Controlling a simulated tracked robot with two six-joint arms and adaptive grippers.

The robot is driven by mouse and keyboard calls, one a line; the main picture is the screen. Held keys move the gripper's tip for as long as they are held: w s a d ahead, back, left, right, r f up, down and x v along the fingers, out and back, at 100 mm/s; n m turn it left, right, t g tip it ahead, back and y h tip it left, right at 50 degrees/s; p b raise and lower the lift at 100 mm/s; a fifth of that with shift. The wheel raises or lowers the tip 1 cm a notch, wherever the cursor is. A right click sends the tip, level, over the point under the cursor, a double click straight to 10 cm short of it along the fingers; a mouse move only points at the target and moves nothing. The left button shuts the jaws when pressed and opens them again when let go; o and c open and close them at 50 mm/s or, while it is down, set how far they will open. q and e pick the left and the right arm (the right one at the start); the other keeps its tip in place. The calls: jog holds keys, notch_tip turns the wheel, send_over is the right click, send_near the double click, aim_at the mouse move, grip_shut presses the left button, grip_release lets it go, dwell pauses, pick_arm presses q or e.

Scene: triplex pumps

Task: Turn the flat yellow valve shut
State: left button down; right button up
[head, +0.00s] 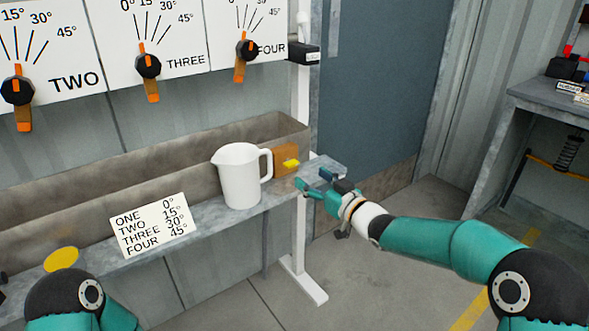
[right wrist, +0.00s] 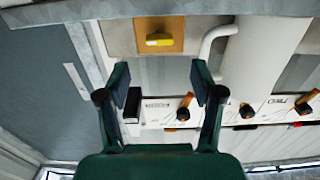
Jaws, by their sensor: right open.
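The flat yellow valve (head: 291,163) sits on an orange-brown plate (head: 284,152) at the right end of the grey trough, just right of the white jug. In the right wrist view the yellow valve (right wrist: 159,40) lies sideways across its plate (right wrist: 173,24), beyond the fingertips. My right gripper (head: 313,180) is open and empty, a little right of the valve and apart from it. In the right wrist view its two fingers (right wrist: 160,80) stand wide apart. My left gripper is out of view; only part of my left arm shows at the lower left.
A white jug (head: 239,177) stands left of the valve, its handle close to the plate. A sign card (head: 152,226) and a yellow disc (head: 61,258) are further left. Black knobs with orange pointers (head: 148,66) are above. A white post (head: 301,240) stands below the shelf's right end.

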aim_at(293, 165)
jog(key=x, duration=0.7)
jog(key=shift+w+a, duration=0.15)
jog(key=c, duration=1.1)
jog(key=shift+a, duration=0.1)
jog(key=shift+c, duration=0.2)
